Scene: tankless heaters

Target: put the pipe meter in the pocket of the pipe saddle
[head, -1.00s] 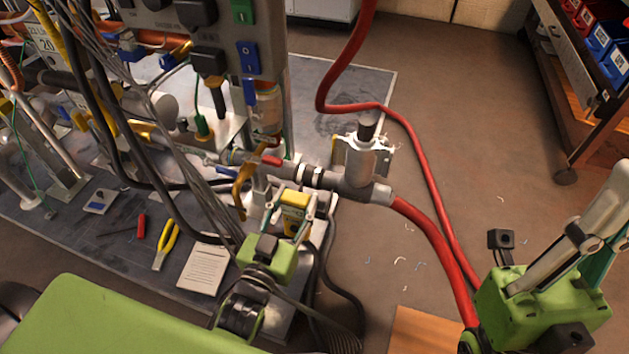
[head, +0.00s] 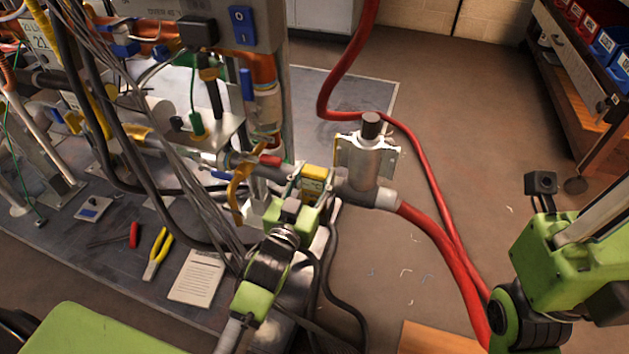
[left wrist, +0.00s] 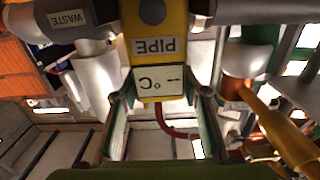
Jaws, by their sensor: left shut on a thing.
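The pipe meter (head: 313,174) is a yellow block with a pale display, in the middle of the head view. In the left wrist view the meter (left wrist: 160,50) shows a "PIPE" label and a "°C" display, both upside down. My left gripper (head: 305,195) is shut on it, with one finger on each side, and holds it close by the grey pipe. I cannot make out the pipe saddle or its pocket clearly; the meter and gripper cover that stretch. My right gripper (head: 590,215) is at the right edge, cut off, away from the pipe.
A silver cylinder with a dark cap (head: 368,155) stands on the pipe just right of the meter. A red hose (head: 440,245) runs from the pipe end. Grey cables (head: 180,165) hang at left. Open floor lies right.

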